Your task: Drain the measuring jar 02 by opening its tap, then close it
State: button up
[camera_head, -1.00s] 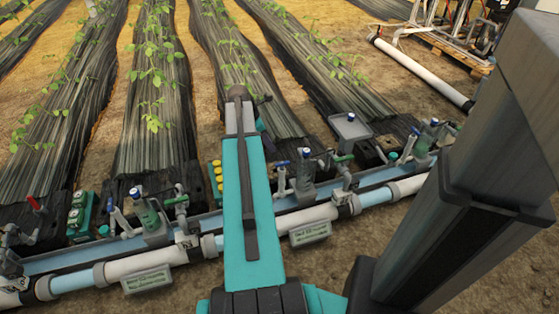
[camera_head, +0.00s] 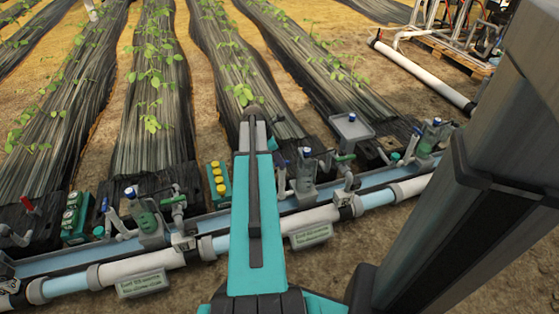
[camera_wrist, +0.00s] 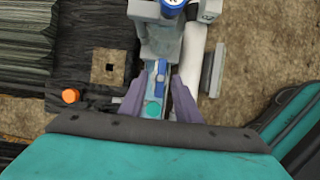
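In the head view three clear measuring jars stand along the pipe: a left one with green liquid (camera_head: 145,216), a middle one (camera_head: 305,174) and a right one (camera_head: 428,140). Each has a blue-topped fitting beside or on it. I cannot read which is jar 02. My arm hides part of the pipe between the left and middle jars, and my gripper is hidden there. In the wrist view my gripper (camera_wrist: 161,88) is open, fingers apart. A small blue part (camera_wrist: 160,70) and a round teal part (camera_wrist: 153,110) show between and below the fingers, apparently untouched. A grey fitting with a blue top (camera_wrist: 172,5) is ahead.
A white pipe (camera_head: 140,262) runs along the row, with label plates (camera_head: 143,283) in front. An orange cap (camera_wrist: 70,96) lies left in the wrist view. Bare soil is in front.

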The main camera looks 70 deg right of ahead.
grip_shut()
jog(key=shift+d, duration=0.2)
jog(key=shift+a, duration=0.1)
